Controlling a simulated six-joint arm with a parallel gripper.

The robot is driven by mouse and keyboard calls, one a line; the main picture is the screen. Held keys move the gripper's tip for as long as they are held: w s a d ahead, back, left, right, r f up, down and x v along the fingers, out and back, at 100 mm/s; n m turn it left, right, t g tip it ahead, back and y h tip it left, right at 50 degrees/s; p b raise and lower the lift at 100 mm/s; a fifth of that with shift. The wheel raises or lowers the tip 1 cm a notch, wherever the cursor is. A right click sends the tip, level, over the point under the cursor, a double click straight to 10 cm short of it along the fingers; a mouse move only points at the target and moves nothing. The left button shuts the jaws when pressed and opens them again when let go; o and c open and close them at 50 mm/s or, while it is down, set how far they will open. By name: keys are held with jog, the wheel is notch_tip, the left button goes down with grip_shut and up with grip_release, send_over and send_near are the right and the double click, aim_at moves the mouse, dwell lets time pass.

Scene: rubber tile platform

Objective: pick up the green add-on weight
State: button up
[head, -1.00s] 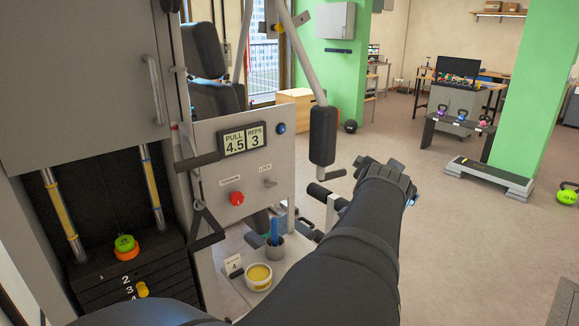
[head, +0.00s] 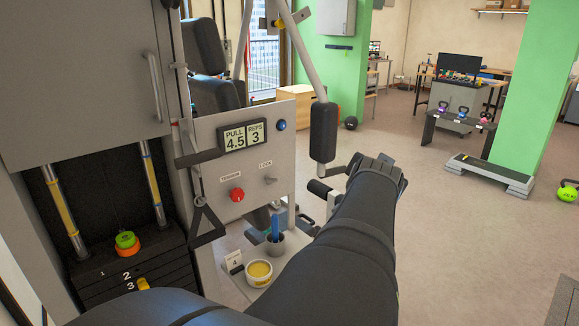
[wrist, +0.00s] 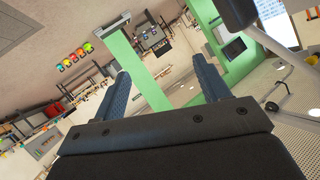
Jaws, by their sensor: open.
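The green add-on weight (head: 125,239) sits on top of an orange add-on weight (head: 128,250), on the top plate of the weight stack at the lower left of the head view. My gripper shows in the wrist view (wrist: 168,88), its two blue fingers wide apart with nothing between them. In the head view my arm reaches out to the right of the machine, far from the green weight. The fingers are hidden there behind my wrist. The green weight does not show in the wrist view.
Two guide rods (head: 153,184) rise behind the weights, and a grey panel (head: 80,75) hangs above. The yellow selector pin (head: 142,284) sticks out of the stack.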

jog(key=w+a+f+n+y, duration=0.25)
jog(key=a+n, duration=0.35)
jog(key=a, duration=0.6)
jog(key=n+g+y, duration=0.5)
jog(key=n+g, duration=0.6)
jog(key=n, duration=0.3)
send_near(125, 236)
jog(key=w+f, duration=0.1)
jog(key=f, duration=0.1)
jog(key=x, duration=0.6)
jog(key=shift+s+a+f, duration=0.2)
jog(key=shift+s+a, duration=0.05)
jog(key=shift+a, duration=0.25)
jog(key=c, duration=1.2)
